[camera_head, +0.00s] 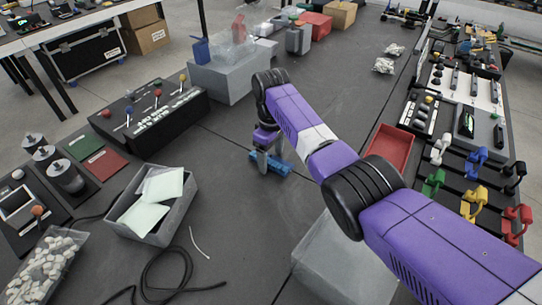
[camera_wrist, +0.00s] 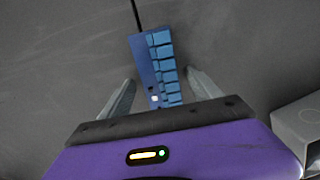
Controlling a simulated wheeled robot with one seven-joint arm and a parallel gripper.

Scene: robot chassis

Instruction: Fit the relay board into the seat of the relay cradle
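The relay board (camera_wrist: 155,68) is a blue board with a row of lighter blue blocks, lying flat on the dark table. It also shows in the head view as a small blue piece (camera_head: 272,164) under my gripper (camera_head: 271,152). In the wrist view, my gripper (camera_wrist: 160,88) is open, with one finger on each side of the board and a visible gap to both. The near end of the board is hidden behind the gripper body. I cannot tell which thing is the relay cradle.
A grey box (camera_head: 345,262) stands at the front, partly behind my arm. A red tray (camera_head: 388,150) lies right of the arm. A grey bin (camera_head: 188,208) with pale sheets and a black cable (camera_head: 165,285) are at left. The table around the board is mostly clear.

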